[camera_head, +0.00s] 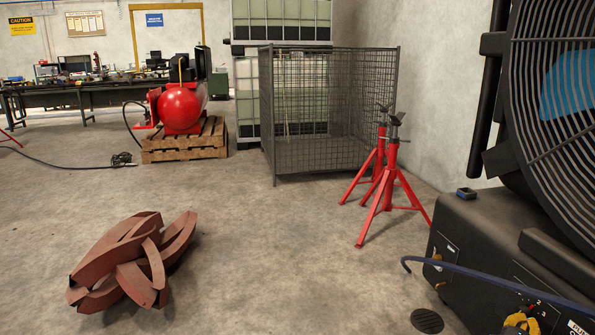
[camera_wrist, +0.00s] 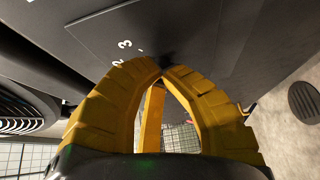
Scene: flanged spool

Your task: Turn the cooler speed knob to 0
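The cooler (camera_head: 470,240) is a large dark machine with a round fan grille at the right edge of the head view. Its dark panel (camera_wrist: 215,35) fills the top of the wrist view, with white digits 2 and 3 beside the speed knob. The small black knob (camera_wrist: 168,58) shows at my fingertips, mostly hidden by them; its pointer cannot be read. My yellow gripper (camera_wrist: 162,68) has its fingertips drawn close together around the knob. In the head view my gripper (camera_head: 522,320) shows at the bottom right, against the cooler's front.
A dark blue hose or bar (camera_head: 490,278) crosses in front of the cooler. Red stands (camera_head: 387,185) and a wire cage (camera_head: 325,120) stand behind. Reddish-brown curved pieces (camera_head: 130,260) lie on the floor at left. A round floor drain (camera_head: 427,320) is beside the cooler. The middle floor is clear.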

